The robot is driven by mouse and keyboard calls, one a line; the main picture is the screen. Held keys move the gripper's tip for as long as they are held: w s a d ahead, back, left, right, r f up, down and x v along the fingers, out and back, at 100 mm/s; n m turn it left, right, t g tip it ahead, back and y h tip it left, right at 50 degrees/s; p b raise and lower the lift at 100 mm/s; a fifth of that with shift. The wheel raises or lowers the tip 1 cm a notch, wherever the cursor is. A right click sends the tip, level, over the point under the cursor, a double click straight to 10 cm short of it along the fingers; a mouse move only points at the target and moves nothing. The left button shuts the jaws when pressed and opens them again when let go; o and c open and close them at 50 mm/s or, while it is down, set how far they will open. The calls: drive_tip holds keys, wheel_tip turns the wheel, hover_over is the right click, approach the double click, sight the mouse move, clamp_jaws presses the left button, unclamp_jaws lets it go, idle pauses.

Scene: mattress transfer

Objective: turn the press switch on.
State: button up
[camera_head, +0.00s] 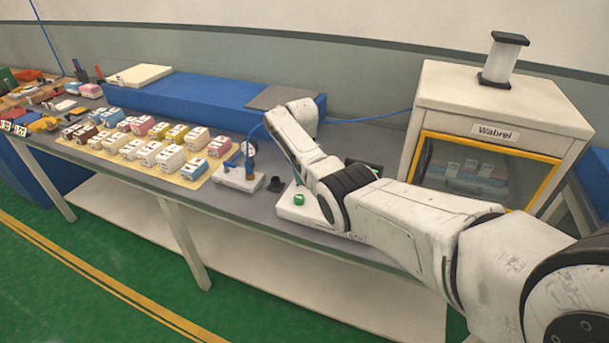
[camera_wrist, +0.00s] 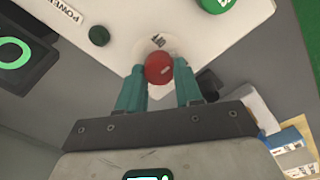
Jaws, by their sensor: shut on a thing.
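The press switch shows in the wrist view as a round red knob (camera_wrist: 158,67) on a pale round base, on a white panel (camera_wrist: 205,40). Small lettering sits beside the knob but is too blurred to read. My gripper (camera_wrist: 160,78) has its two teal fingers on either side of the knob, shut on it. In the head view the white switch box (camera_head: 292,212) stands on the bench, partly covered by my arm. The red knob and my fingers are hidden there.
The panel also has a green button (camera_wrist: 216,3) and a dark green button (camera_wrist: 99,35) by a "POWER" label. A small fixture with a gauge (camera_head: 238,178) and a black cup (camera_head: 275,184) stand left of the box. A white cabinet (camera_head: 500,95) stands right.

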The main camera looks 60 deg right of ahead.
drive_tip(key=m+b, duration=0.1)
drive_tip(key=m, duration=0.3)
drive_tip(key=shift+m, duration=0.3)
drive_tip(key=shift+d+m+b, duration=0.15)
drive_tip(key=shift+m+b, duration=0.15)
drive_tip(key=shift+m, duration=1.6)
drive_tip(key=o, duration=1)
drive_tip(key=shift+o, duration=0.2)
wheel_tip(320, 180, up, 11)
drive_tip(key=b, duration=0.1)
drive_tip(key=shift+w, duration=0.2)
drive_tip(key=shift+f, duration=0.15)
